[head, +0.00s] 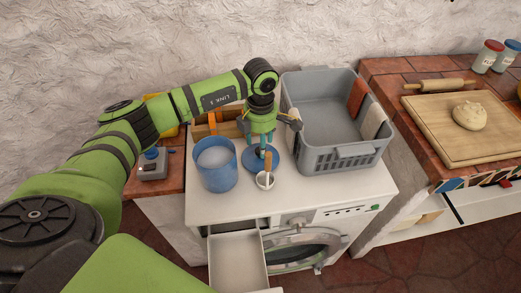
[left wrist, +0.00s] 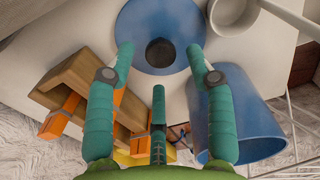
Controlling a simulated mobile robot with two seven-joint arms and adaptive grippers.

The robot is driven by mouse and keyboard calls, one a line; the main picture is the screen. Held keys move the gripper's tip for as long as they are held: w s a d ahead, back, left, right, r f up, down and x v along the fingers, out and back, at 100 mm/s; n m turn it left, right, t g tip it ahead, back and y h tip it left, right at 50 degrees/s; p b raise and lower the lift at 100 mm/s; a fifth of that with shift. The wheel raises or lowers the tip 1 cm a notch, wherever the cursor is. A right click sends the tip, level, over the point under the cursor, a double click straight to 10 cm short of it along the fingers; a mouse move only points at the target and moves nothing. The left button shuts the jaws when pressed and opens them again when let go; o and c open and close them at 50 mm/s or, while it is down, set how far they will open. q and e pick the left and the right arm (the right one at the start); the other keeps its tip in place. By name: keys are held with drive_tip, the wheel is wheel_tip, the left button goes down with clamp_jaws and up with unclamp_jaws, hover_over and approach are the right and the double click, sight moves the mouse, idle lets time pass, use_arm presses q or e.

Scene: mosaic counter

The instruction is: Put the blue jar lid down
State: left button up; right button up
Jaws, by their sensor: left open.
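The blue jar lid (head: 249,160) lies flat on the white washer top, just right of the open blue jar (head: 216,168). In the left wrist view the lid (left wrist: 140,30) shows a dark round knob (left wrist: 160,52) at its middle. My left gripper (head: 263,148) is right over the lid. Its green fingers (left wrist: 160,54) are spread apart on either side of the knob, and it holds nothing. I cannot tell whether a fingertip touches the lid. The jar (left wrist: 245,120) also shows beside the right finger. My right gripper is not in view.
A small white cup (head: 264,182) with a stick in it stands close in front of the lid. A grey basket (head: 325,160) with cloths is at right. A wooden holder (head: 201,131) is behind the jar. An open drawer (head: 236,262) juts out below.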

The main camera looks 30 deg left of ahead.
use_arm(q)
wheel_tip(320, 180, up, 8)
drive_tip(key=b, duration=0.2)
drive_tip(key=shift+r, duration=0.25)
idle(1.0)
